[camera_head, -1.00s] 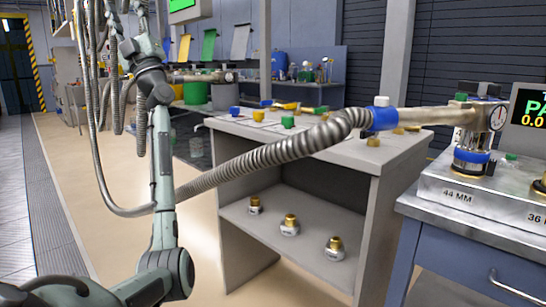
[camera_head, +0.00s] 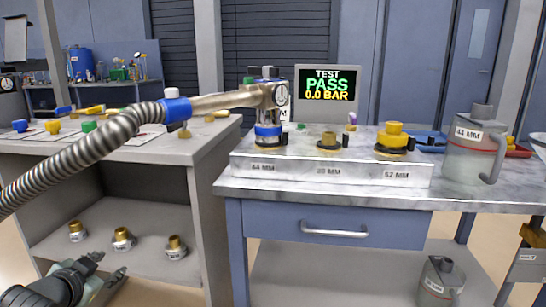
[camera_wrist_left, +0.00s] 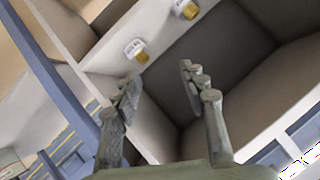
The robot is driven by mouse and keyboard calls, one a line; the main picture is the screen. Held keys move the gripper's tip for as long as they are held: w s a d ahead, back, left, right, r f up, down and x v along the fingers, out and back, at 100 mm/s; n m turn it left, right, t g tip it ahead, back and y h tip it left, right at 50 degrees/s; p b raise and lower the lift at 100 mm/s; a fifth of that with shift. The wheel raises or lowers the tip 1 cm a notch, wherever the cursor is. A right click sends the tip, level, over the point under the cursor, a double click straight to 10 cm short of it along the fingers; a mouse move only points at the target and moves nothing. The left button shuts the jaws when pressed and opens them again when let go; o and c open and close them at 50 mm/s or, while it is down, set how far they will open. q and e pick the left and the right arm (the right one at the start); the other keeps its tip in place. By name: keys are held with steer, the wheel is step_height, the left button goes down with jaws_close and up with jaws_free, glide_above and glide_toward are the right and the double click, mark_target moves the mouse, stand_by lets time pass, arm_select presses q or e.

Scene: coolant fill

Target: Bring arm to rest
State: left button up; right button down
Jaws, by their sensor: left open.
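My left gripper (camera_head: 112,266) is at the lower left of the head view, low in front of the grey shelf unit (camera_head: 210,215). Its two dark fingers are apart with nothing between them. In the left wrist view the open fingers (camera_wrist_left: 160,75) point toward the unit's lower shelf, where brass-topped adapters (camera_wrist_left: 138,52) sit beyond the tips. The head view also shows several such adapters (camera_head: 123,239) in a row. My right gripper is in neither view.
A ribbed hose (camera_head: 85,160) runs in from the left to a gauge fitting (camera_head: 268,120) on the 44 MM port. The monitor (camera_head: 327,88) reads PASS, 0.0 BAR. A 44 MM jug (camera_head: 472,155) stands on the bench's right; another jug (camera_head: 440,280) sits below.

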arm_select(q)
steer(key=s+d+f+g+y, duration=0.15)
steer(key=s+f+g, duration=0.25)
steer(key=s+f, duration=0.6)
steer(key=s+d+f+g+y, duration=0.1)
steer(key=s+d+f+g, duration=0.4)
steer(key=s, duration=0.9)
steer(key=s+d+f+n+h, duration=0.1)
steer(key=d+f+n+h, duration=0.25)
steer(key=d, duration=0.35)
step_height(320, 180, down, 8)
steer(key=p, duration=0.3)
steer(key=shift+w+d+r, duration=0.25)
steer(key=shift+w, duration=0.05)
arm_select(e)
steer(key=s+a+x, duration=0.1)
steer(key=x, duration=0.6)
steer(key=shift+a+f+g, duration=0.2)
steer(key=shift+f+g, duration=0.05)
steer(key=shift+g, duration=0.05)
arm_select(q)
steer(key=shift+c, duration=1)
